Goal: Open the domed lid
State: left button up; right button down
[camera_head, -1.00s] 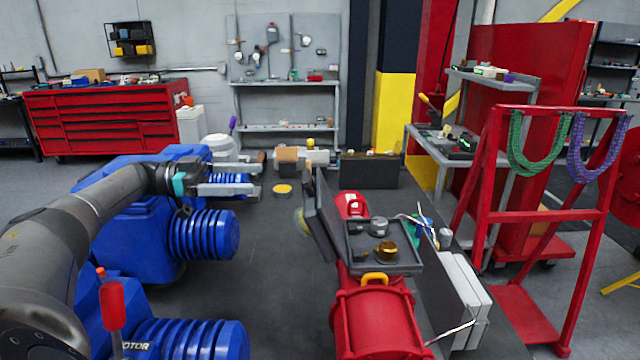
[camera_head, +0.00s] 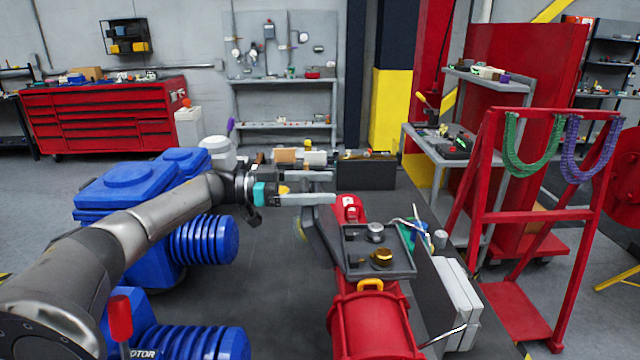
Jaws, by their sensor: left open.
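The domed lid (camera_head: 316,238) is dark grey and stands steeply raised at the left side of the open actuator housing (camera_head: 352,266). A yellowish round part shows on its outer left face. The housing sits on the red actuator body (camera_head: 370,325), and a metal cylinder and a brass-coloured part show inside it. My left gripper (camera_head: 333,187) reaches in from the left with its jaws open. Its fingers overlap the upper part of the lid in the picture and hide its top edge. I cannot tell whether they touch it. My right gripper is not in view.
Blue motors (camera_head: 150,235) stand at the left, below and behind my left arm. White panels (camera_head: 457,305) stand right of the actuator. A red rack (camera_head: 545,215) with green and purple slings is at the right. The dark tabletop (camera_head: 275,290) is clear left of the actuator.

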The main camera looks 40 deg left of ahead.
pick_arm(q)
jog(key=shift+d, duration=0.1)
jog(key=shift+c, duration=0.2)
grip_shut()
dwell(0.6)
